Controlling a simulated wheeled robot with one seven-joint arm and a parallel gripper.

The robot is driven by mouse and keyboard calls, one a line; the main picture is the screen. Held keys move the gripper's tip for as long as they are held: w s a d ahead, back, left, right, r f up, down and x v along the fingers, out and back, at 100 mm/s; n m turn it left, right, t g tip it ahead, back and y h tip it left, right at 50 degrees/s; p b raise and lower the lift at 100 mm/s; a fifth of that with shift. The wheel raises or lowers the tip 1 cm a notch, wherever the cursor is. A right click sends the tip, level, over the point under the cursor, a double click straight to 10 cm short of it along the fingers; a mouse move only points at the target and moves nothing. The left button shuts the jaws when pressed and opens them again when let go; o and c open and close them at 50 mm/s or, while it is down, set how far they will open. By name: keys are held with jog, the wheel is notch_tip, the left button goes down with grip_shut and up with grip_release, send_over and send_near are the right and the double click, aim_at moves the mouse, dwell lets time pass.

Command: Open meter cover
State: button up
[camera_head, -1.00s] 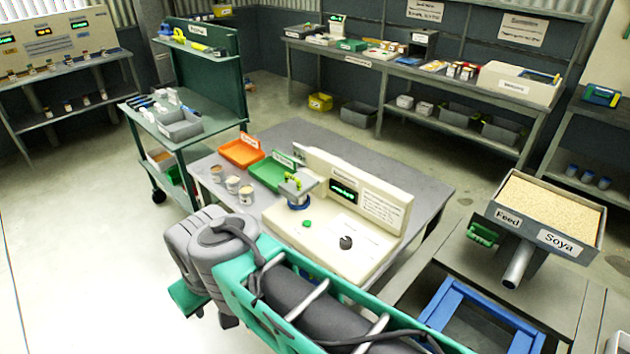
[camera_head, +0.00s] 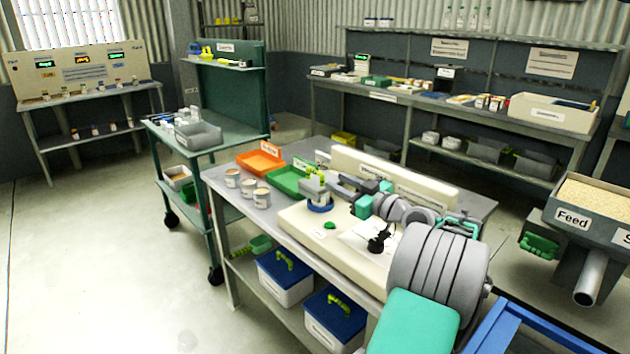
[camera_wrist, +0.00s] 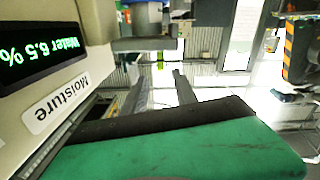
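The cover looks down. My gripper (camera_head: 338,184) is just right of the cover, above the meter and in front of its upright panel. In the wrist view two grey fingers (camera_wrist: 162,88) stand apart with nothing between them. Whether a finger touches the cover is not clear.
An orange tray (camera_head: 260,162), a green tray (camera_head: 290,180) and several small sample cups (camera_head: 248,187) stand left of the meter. A green button (camera_head: 330,226) is on the meter's base. The Feed hopper (camera_head: 590,195) stands at the right. Blue-lidded boxes (camera_head: 285,275) are under the table.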

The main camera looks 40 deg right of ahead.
aim_at(315, 171)
jog(key=w, duration=1)
jog(key=shift+a, duration=0.2)
grip_shut()
dwell(0.8)
